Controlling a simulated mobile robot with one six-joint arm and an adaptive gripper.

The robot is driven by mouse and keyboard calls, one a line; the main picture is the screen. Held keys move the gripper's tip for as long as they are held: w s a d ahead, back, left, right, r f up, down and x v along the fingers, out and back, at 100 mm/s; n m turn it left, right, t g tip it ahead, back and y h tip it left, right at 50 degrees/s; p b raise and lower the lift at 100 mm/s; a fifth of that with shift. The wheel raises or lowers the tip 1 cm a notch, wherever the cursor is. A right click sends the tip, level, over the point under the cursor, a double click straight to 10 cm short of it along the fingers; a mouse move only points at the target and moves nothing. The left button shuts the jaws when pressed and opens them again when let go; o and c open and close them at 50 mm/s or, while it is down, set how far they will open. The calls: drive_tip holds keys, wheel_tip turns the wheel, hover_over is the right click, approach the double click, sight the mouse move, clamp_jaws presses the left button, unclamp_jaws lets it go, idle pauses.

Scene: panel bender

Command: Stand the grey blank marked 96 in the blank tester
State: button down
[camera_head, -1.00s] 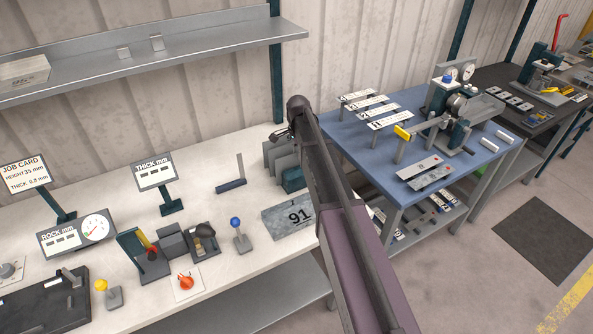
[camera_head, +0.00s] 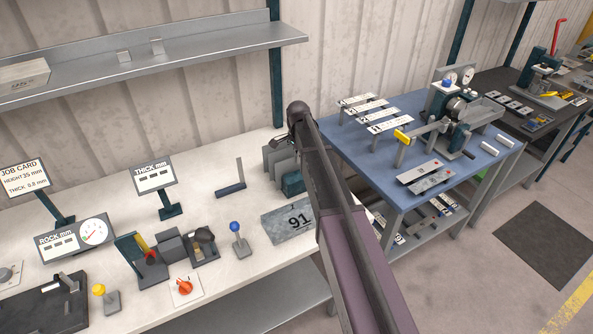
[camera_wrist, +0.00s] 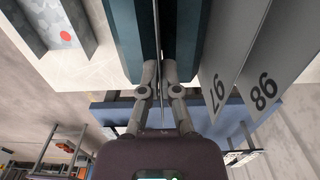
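In the wrist view my gripper (camera_wrist: 160,72) has its fingers close together on either side of a thin grey blank (camera_wrist: 159,30), seen edge-on. It appears shut on it, and the blank's number does not show. The blank stands between the teal blocks of a rack (camera_wrist: 190,35). Beside it stand grey blanks whose upside-down marks read as 97 (camera_wrist: 225,65) and 98 (camera_wrist: 275,60). In the head view the rack (camera_head: 292,182) is partly behind my arm, which hides the gripper. What looks like the blank tester (camera_head: 150,262), with a teal upright and dark clamp, stands on the white bench.
A plate marked 91 (camera_head: 275,226) lies near the bench's front edge. A blue-knobbed lever (camera_head: 239,240), red knob (camera_head: 184,287), THICK display (camera_head: 154,175) and ROCK gauge (camera_head: 75,238) stand around the tester. A blue table (camera_head: 360,150) with fixtures is at right. A shelf (camera_head: 200,45) hangs above.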

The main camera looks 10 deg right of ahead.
drive_tip(key=shift+r, duration=0.1)
wheel_tip(320, 180, up, 11)
drive_tip(key=p, duration=1.1)
idle(1.2)
drive_tip(key=shift+f, duration=0.2)
idle(1.5)
